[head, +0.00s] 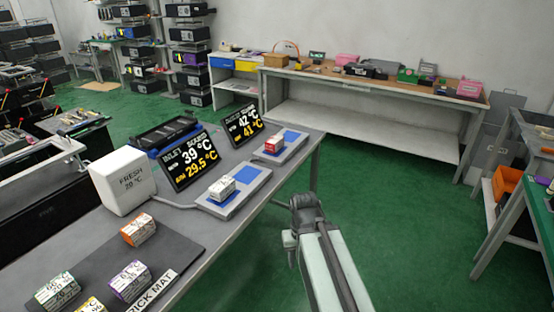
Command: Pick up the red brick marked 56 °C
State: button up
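A small red brick (273,145) with a pale top sits on the farther grey-and-blue pad (295,150), in front of the 42 °C / 41 °C display; its marking is too small to read. An orange-red brick (138,230) with a white marked top lies on the dark brick mat (185,238); its number is not clearly legible. My arm rises from the bottom to the right of the table, and its end (291,243) is beside the table edge, apart from both bricks. Its fingers are too small and hidden to judge.
A white-topped brick (222,188) sits on the nearer pad (245,190). Green-edged (56,289), purple (130,281) and yellow (90,305) bricks lie on the mat. A white FRESH box (124,181) and two dark displays (188,158) stand behind. Green floor is open right of the table.

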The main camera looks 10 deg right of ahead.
aim_at(274, 144)
jog(key=k, duration=0.4)
jog(key=z, duration=1.3)
jog(key=i, duration=2.6)
jog(key=u, duration=4.1)
